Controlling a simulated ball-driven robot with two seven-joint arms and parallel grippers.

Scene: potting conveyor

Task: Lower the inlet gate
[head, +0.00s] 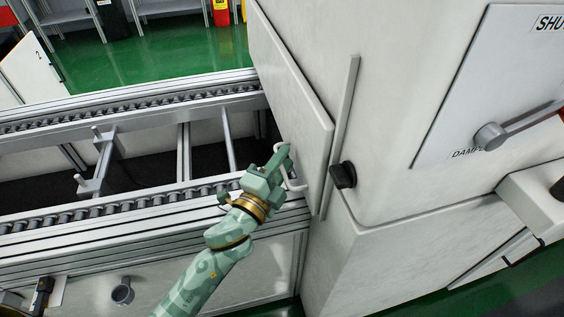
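The inlet gate (287,85) is a pale upright panel on the left side of the large white machine, where the conveyor meets it. It stands raised, with its lower edge above the rollers. A light bar handle (294,184) is low on the gate. My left gripper (283,157), green with a gold ring at the wrist, is at this handle. Its fingers overlap the handle in the picture; the grip itself is partly hidden, so I cannot tell whether they are closed on it. My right gripper is not in view.
The roller conveyor (132,203) runs from the left to the machine, with a grey stop bracket (98,160) between its rails. A black knob (343,175) sits beside the gate's guide. A damper panel with a lever (492,136) is on the right.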

